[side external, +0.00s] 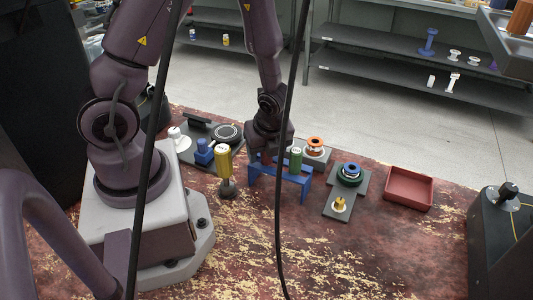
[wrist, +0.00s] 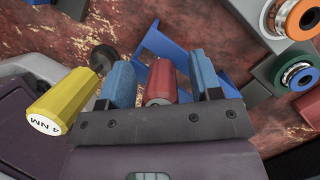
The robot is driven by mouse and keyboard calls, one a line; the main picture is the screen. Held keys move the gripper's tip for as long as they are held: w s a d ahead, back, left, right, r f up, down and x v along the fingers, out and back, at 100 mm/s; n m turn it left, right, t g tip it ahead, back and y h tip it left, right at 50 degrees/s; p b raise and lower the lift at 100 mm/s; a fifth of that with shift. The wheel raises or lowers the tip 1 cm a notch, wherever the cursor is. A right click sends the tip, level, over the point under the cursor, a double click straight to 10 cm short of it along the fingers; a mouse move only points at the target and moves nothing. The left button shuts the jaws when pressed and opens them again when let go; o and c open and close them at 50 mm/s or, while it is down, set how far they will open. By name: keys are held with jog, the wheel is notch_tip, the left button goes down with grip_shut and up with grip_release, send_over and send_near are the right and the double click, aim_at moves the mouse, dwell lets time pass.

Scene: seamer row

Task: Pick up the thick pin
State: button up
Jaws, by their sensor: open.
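My gripper (side external: 264,154) is low over the blue stand (side external: 281,182), left of a green-handled piece (side external: 296,159). In the wrist view its two blue fingers (wrist: 161,66) are open, on either side of a red-handled piece (wrist: 160,82), with a gap on each side. A yellow-handled piece (side external: 223,160) marked 4 NM stands upright left of the stand; its handle also shows in the wrist view (wrist: 62,101), outside the left finger. I cannot tell which piece is the thick pin.
An orange-topped fixture (side external: 315,146), a blue-and-green ringed fixture (side external: 349,173) and a brass part on a grey plate (side external: 339,205) stand to the right. A red tray (side external: 409,188) lies farther right. Black and blue fixtures stand at the left. The front bench is clear.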

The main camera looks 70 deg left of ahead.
jog(key=c, duration=0.9)
jog(key=shift+c, duration=0.2)
notch_tip(320, 180, up, 9)
jog(key=shift+r, duration=0.15)
jog(key=w+a+r, duration=0.1)
jog(key=w+a, duration=0.2)
jog(key=w, duration=1.1)
jog(key=shift+w+a+r, duration=0.15)
jog(key=shift+w+a, duration=0.05)
jog(key=shift+w, duration=0.05)
